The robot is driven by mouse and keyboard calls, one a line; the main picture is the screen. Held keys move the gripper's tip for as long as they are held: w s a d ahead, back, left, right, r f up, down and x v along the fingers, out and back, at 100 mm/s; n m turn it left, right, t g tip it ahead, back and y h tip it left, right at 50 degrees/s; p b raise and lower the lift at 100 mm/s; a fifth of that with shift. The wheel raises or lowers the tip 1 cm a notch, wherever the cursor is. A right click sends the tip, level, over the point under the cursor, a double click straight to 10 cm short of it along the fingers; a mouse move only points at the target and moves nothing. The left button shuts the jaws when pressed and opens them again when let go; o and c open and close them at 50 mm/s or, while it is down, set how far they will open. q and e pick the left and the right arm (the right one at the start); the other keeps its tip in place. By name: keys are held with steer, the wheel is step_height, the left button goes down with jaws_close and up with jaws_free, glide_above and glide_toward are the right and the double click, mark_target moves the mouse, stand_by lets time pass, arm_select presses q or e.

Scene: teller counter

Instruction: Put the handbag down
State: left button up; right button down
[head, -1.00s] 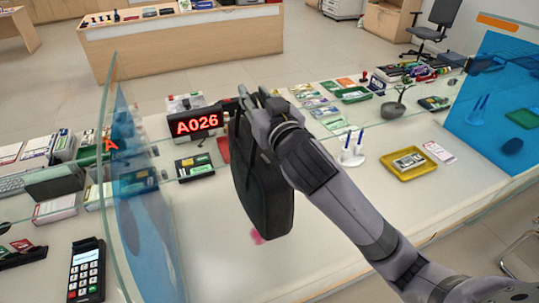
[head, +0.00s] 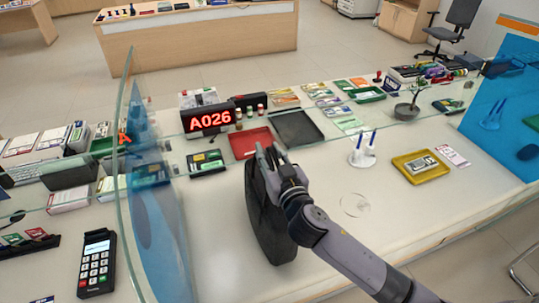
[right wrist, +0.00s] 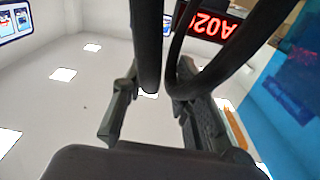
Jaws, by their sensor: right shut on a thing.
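The black handbag (head: 266,222) hangs below my right gripper (head: 272,158) over the white front part of the counter (head: 350,262), leaning a little. I cannot tell whether its base touches the counter. In the right wrist view, the dark handles (right wrist: 148,50) run up to between the two fingers of my right gripper (right wrist: 160,115), which is shut on them. My left gripper is not in view.
A clear glass screen (head: 150,190) stands left of the bag. A red tray (head: 250,142), a dark tray (head: 297,128) and the A026 display (head: 209,119) lie behind it. A pen stand (head: 362,153) and yellow tray (head: 421,168) are to the right.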

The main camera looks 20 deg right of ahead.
steer(key=shift+f, duration=0.15)
steer(key=c, duration=1.3)
jaws_free()
steer(key=shift+f, duration=0.15)
steer(key=shift+s, duration=0.15)
steer(key=s+b, duration=0.1)
steer(key=s, duration=0.3)
steer(key=s+b, duration=0.1)
steer(key=s, duration=0.3)
steer(key=s+b, duration=0.2)
steer(key=s, duration=0.2)
steer(key=shift+d, duration=0.25)
steer(key=shift+w, duration=0.1)
